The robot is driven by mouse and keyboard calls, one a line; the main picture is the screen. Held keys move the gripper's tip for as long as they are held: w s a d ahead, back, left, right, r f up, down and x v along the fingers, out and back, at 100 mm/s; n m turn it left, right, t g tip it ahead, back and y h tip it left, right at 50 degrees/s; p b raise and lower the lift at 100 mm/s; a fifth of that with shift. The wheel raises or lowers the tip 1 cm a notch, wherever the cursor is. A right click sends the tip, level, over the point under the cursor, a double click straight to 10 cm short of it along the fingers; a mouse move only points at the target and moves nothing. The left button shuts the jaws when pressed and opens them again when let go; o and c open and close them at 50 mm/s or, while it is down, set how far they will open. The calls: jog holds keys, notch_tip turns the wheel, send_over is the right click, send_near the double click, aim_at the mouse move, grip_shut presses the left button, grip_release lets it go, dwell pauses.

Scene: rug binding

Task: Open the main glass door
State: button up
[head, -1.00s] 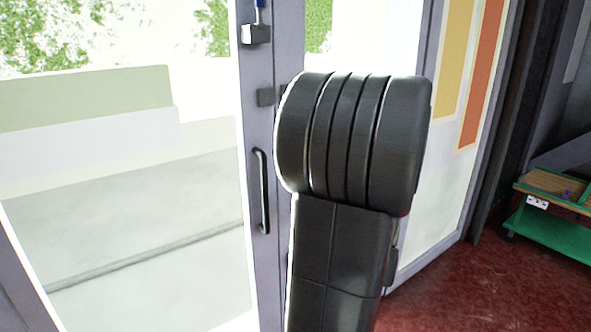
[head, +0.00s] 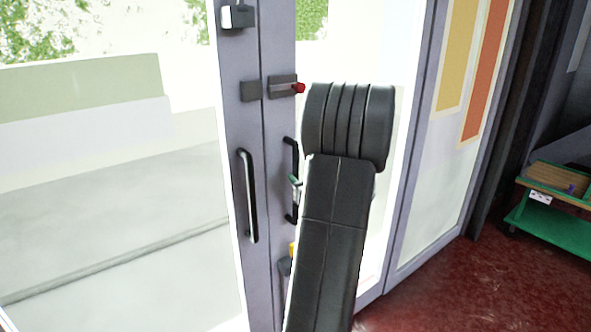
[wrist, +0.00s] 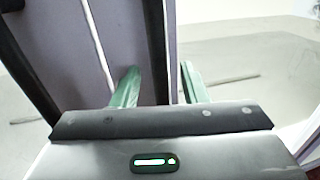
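The main glass door (head: 110,195) has grey frames and two leaves that meet at a narrow seam. The left leaf carries a black upright handle (head: 248,195). The right leaf carries a second black handle (head: 291,208), partly hidden by my arm. A green fingertip of my gripper (head: 295,181) shows at this right handle. In the wrist view, the two green fingers of my gripper (wrist: 160,88) are apart, with a dark upright bar (wrist: 157,50) between them, probably the right handle. I cannot tell whether they touch it.
A latch with a red knob (head: 285,87) sits above the right handle, and a white-grey box (head: 237,17) is higher on the left leaf. A yellow item (head: 291,248) is low on the frame. A green-shelved bench (head: 550,215) stands at right. Red floor (head: 440,295) is clear.

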aim_at(297, 174)
jog(key=shift+p+x, duration=0.3)
jog(key=shift+x, duration=1.8)
grip_shut()
